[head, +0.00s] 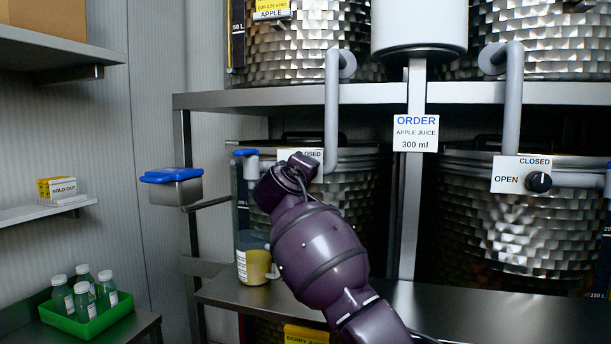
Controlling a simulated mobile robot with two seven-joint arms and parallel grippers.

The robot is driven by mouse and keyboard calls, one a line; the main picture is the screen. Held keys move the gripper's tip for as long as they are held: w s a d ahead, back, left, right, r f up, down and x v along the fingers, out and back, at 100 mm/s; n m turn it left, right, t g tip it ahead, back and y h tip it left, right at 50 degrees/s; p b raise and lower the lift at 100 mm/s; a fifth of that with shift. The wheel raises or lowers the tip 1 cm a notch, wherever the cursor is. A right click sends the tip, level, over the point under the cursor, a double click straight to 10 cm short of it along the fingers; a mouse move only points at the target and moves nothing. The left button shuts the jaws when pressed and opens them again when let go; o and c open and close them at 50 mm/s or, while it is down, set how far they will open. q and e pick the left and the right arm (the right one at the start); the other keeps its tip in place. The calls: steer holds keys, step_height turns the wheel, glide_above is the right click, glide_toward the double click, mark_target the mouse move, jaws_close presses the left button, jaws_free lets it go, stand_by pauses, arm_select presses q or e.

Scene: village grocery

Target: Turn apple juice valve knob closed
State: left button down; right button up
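The left valve panel (314,154) reads "CLOSED" at its visible right end, below the pipe from the tank labelled "APPLE" (270,14). Its knob is hidden behind my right gripper (298,168), which is at the panel. The purple wrist hides most of the fingers, so I cannot tell whether they grip the knob or which way it points. A clear container (256,262) with yellow juice in its lower part stands on the steel shelf below the spout (246,154). My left gripper is out of view.
An order sign (416,133) reads apple juice, 300 ml. A second valve panel (507,174) with a black knob (538,182) is at the right. A blue-lidded steel box (178,192) and a green tray (72,326) of bottles are at the left.

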steer(key=shift+f, duration=0.15)
steer(key=o, duration=0.6)
steer(key=shift+c, duration=0.2)
steer(key=o, duration=0.4)
steer(key=shift+c, duration=0.2)
steer(key=shift+s, duration=0.15)
